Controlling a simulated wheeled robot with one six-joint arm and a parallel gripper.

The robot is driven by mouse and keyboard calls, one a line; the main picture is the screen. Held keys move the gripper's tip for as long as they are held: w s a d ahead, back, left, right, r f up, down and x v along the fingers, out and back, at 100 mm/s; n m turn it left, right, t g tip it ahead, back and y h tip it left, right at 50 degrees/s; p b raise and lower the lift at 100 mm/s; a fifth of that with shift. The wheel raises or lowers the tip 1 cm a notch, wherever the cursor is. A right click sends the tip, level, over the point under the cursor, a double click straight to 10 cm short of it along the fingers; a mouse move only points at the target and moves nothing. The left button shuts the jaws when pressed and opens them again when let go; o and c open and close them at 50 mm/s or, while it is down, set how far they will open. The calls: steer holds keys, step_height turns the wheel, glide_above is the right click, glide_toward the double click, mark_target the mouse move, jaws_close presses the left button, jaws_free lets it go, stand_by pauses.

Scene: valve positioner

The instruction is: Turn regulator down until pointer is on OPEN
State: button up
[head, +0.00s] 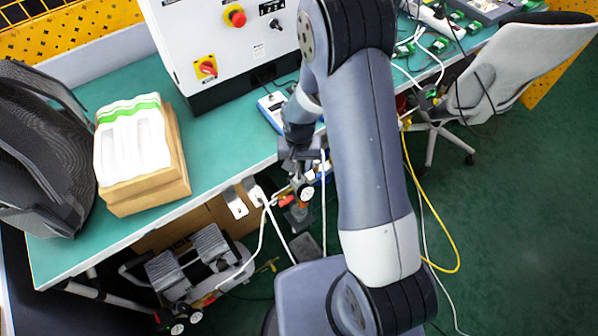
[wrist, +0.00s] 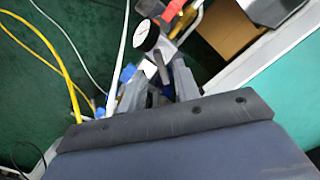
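A round white-faced pressure gauge (head: 306,193) sits on the valve assembly below the bench's front edge. It also shows just beyond my gripper in the wrist view (wrist: 146,35). A red part (wrist: 172,10) is beside the gauge. My gripper (head: 300,165) points down at the assembly. In the wrist view its two fingers (wrist: 158,88) stand apart on either side of dark and grey parts. I cannot tell whether they touch these parts. The regulator knob is not clearly distinguishable. The pointer and OPEN mark are too small or hidden to read.
A yellow hose (head: 425,190) and white cables hang nearby. A grey office chair (head: 510,65) stands at the right. Green floor is open at the lower right.

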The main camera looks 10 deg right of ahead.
mark_target(299, 173)
steer(key=shift+f, duration=2.5)
steer(key=shift+c, duration=0.4)
jaws_close()
